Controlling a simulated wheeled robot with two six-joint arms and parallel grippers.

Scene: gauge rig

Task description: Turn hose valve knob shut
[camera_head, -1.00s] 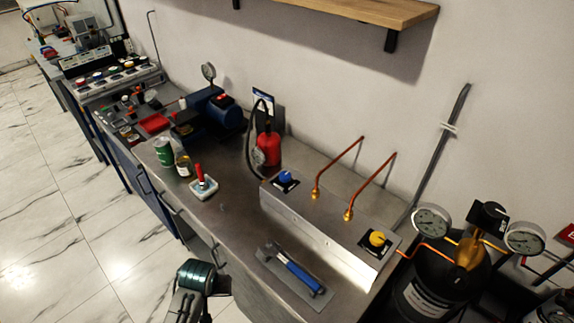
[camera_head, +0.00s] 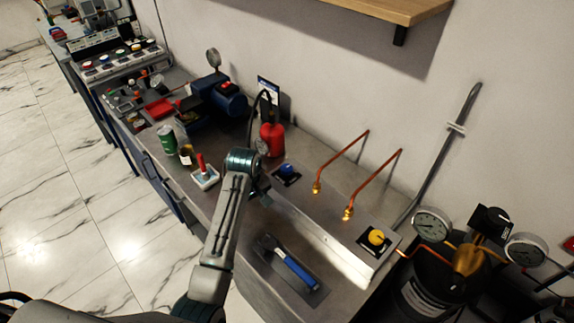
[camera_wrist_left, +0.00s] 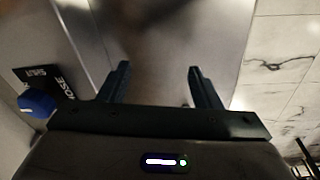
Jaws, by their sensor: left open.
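The hose valve knob (camera_head: 287,170) is blue and sits on a black plate on the sloped metal panel (camera_head: 322,222). In the left wrist view the blue knob (camera_wrist_left: 37,102) is at the left edge, beside the words HOSE and SHUT on its black plate. A pale pointer mark shows on it, but I cannot tell its exact setting. My left gripper (camera_head: 262,194) is just left of the knob and below it in the head view. The left wrist view shows the gripper (camera_wrist_left: 158,72) with its fingers apart and nothing between them; the knob lies outside them. My right gripper is not in view.
A yellow knob (camera_head: 376,237) sits at the panel's right end, with two copper pipes (camera_head: 345,160) behind. A red extinguisher-like bottle (camera_head: 271,138) stands behind my left wrist. A blue-handled tool (camera_head: 290,268) lies in front of the panel. A joystick box (camera_head: 205,176) is to the left.

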